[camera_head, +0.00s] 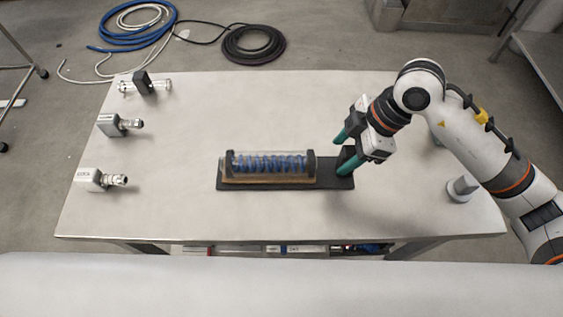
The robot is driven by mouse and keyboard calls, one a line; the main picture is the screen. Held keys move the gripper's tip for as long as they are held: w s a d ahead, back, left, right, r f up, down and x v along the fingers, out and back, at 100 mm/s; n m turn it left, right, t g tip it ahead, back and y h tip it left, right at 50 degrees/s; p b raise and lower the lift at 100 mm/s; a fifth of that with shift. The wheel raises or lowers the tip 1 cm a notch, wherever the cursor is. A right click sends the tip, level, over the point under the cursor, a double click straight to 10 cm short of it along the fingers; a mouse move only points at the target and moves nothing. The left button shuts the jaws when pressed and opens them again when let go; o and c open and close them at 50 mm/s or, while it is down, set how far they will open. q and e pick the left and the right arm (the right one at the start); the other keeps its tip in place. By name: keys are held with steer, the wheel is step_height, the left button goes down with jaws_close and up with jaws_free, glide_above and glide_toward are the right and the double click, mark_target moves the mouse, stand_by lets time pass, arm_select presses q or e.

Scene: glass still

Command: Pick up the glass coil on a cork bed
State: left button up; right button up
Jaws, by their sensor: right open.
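The glass coil (268,163) is a clear tube with a blue spiral inside. It lies sideways on a brown cork bed (262,183) between dark end holders, on a black base plate (338,184) near the middle of the table. My right gripper (342,152) is at the right end of the coil, above the bare right part of the base plate. Its two green-tipped fingers are spread apart with nothing between them. It looks apart from the coil. My left gripper does not show.
Several small fittings stand along the left of the table (200,215): a dark clamp with a glass piece (143,84) and two grey blocks with nozzles (112,125) (92,180). A grey fitting (462,188) stands at the right edge. The table between is clear.

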mark_target(341, 157)
steer(key=shift+d+p+x, duration=0.1)
steer(key=shift+p+x, duration=0.1)
steer(key=shift+x, duration=0.85)
steer(key=shift+d+p+x, duration=0.15)
steer(key=shift+x, duration=0.9)
steer(key=shift+f, duration=0.1)
steer(key=shift+c, duration=0.6)
jaws_close()
